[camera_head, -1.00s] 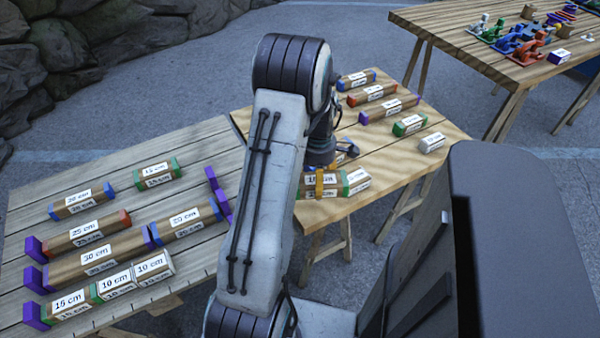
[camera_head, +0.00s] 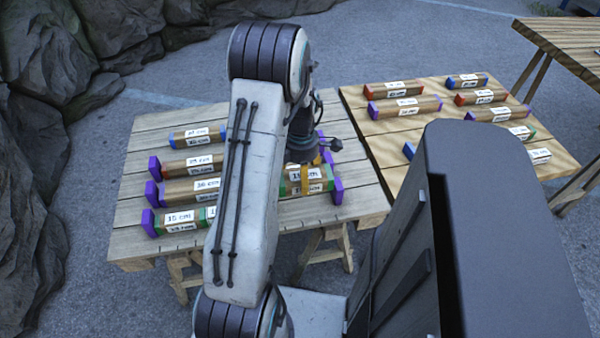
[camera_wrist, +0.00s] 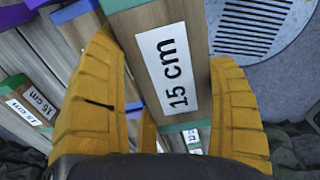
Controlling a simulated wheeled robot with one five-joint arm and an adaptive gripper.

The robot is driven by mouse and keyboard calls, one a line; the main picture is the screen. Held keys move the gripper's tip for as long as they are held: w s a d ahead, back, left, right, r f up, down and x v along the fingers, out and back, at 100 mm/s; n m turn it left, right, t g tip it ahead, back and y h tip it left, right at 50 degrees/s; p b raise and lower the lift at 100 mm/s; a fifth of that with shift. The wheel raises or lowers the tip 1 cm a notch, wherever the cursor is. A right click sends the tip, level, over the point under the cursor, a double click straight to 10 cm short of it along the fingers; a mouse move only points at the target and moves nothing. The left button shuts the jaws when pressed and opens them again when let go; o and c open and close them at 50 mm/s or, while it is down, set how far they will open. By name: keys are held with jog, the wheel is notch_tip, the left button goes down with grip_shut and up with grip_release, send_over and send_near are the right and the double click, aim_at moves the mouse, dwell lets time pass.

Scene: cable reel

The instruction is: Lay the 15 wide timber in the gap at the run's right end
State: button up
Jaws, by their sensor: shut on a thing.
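My gripper (camera_head: 304,178) is shut on a 15 cm timber (camera_head: 317,187), a wooden bar with green ends and white labels. In the wrist view the timber (camera_wrist: 168,78) sits between the orange fingers. In the head view it shows close to the purple block (camera_head: 337,190) at the right end of the front row. I cannot tell whether it touches the table or its neighbours. The row's left part shows a purple block (camera_head: 149,222) and another 15 cm timber (camera_head: 180,219). My arm hides the row's middle, so the gap's edges are unclear.
Behind the front row on the grey plank table (camera_head: 130,245) lie more rows of labelled timbers (camera_head: 198,136) with coloured ends. The pale wooden table (camera_head: 380,140) to the right holds several loose timbers (camera_head: 404,106). Rocks (camera_head: 45,110) stand at the left.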

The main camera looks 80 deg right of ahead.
aim_at(299, 201)
jog(key=shift+w, duration=0.3)
jog(key=shift+d, duration=0.15)
jog(key=shift+s+d+f, duration=0.1)
jog(key=shift+f, duration=0.15)
jog(key=shift+f+b, duration=3.25)
jog(key=shift+f, duration=1.1)
jog(key=shift+f+b, duration=0.35)
jog(key=shift+f, duration=0.05)
jog(key=o, duration=1.2)
jog(key=shift+c, duration=0.2)
notch_tip(299, 201, up, 12)
jog(key=shift+f, duration=0.1)
